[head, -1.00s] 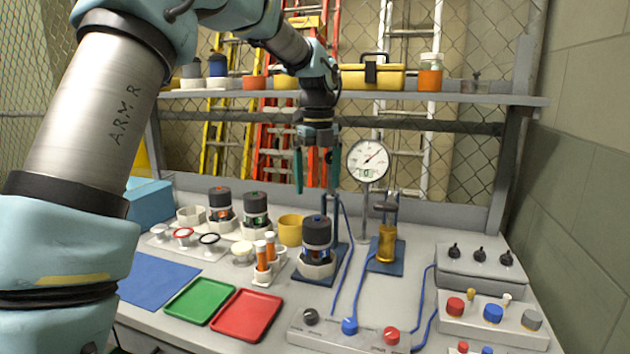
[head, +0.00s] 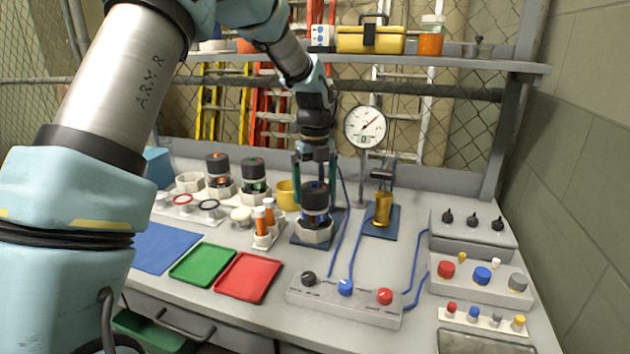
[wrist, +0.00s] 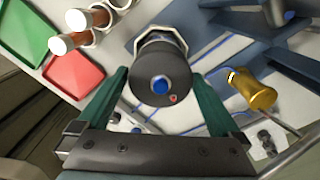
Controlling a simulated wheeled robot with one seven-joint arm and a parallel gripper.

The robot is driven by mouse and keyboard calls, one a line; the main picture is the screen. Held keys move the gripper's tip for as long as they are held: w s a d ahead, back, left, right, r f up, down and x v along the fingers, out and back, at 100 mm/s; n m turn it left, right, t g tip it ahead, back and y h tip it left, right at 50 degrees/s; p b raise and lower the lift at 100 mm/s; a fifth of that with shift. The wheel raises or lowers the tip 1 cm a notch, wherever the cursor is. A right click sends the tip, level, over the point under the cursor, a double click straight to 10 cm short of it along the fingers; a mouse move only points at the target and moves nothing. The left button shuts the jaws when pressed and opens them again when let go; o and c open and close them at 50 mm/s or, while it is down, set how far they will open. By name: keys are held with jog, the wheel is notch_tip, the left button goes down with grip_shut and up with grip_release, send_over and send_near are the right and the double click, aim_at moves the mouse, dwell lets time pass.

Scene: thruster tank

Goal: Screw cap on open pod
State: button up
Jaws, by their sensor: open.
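A pod (head: 317,217) with a black cap (head: 314,190) stands upright in a white hexagonal holder (head: 313,238) on a dark blue base. The wrist view shows the cap (wrist: 160,78) from above, with a blue centre and a small red mark. My gripper (head: 315,186) is open and points down over this pod. Its green fingers lie on either side of the cap, with gaps visible in the wrist view (wrist: 161,76). I cannot tell whether the cap is fully seated. Two more dark-capped pods (head: 218,170) (head: 254,175) stand in white holders to the left.
A yellow cup (head: 287,194) and orange-bodied tubes (head: 265,217) stand close left of the pod. A dial gauge (head: 365,128) stands behind right, near a brass cylinder (head: 383,209). A knob panel (head: 345,298) with blue cables lies in front. Green (head: 202,263) and red trays (head: 248,276) lie front left.

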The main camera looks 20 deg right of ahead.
jog(key=c, duration=0.9)
dwell(0.4)
jog(key=shift+c, duration=0.2)
